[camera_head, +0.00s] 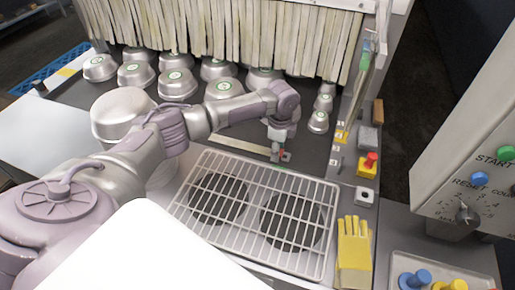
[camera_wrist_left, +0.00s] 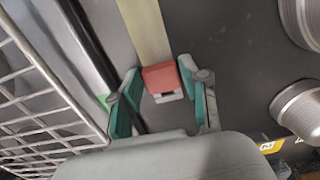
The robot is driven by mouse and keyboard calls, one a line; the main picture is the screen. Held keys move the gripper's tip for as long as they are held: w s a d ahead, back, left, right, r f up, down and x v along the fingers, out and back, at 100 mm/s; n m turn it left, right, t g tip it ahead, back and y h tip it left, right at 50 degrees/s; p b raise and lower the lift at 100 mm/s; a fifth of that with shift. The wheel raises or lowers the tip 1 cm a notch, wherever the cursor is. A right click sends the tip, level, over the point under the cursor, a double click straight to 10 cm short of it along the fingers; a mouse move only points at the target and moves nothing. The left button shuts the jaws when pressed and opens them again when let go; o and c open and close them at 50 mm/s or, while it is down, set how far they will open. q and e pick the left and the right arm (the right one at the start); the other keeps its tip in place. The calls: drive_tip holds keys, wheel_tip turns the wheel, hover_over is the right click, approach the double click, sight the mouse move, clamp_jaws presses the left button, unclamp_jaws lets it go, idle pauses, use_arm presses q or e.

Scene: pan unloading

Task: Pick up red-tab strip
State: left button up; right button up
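The red-tab strip is a flat beige strip (camera_head: 240,146) lying on the dark belt surface behind the wire rack. It runs up from the gripper in the left wrist view (camera_wrist_left: 146,28). Its red tab (camera_wrist_left: 160,77) lies between my left fingertips. My left gripper (camera_head: 279,153) points down at the strip's right end. In the wrist view my left gripper (camera_wrist_left: 158,84) is open, with one teal-padded finger on each side of the tab and small gaps showing. Whether the fingertips touch the surface cannot be told. My right gripper is not in view.
Several metal pans (camera_head: 177,84) stand on the belt under a strip curtain (camera_head: 230,35). A wire rack (camera_head: 259,206) lies in front. A yellow glove (camera_head: 354,250), a red-and-yellow button (camera_head: 368,163) and a control panel (camera_head: 475,165) are at the right.

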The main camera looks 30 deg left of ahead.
use_arm(q)
drive_tip(key=c, duration=0.7)
drive_tip(key=shift+r, duration=0.1)
drive_tip(key=shift+w+r+b, duration=0.1)
drive_tip(key=shift+r+b, duration=0.2)
drive_tip(key=shift+r, duration=0.2)
wheel_tip(320, 180, up, 3)
drive_tip(key=shift+f+b, duration=0.1)
drive_tip(key=shift+b, duration=0.45)
drive_tip(key=s+d+r+b, duration=0.2)
drive_tip(key=d+r, duration=0.5)
drive_tip(key=d, duration=0.4)
drive_tip(key=shift+s, duration=0.7)
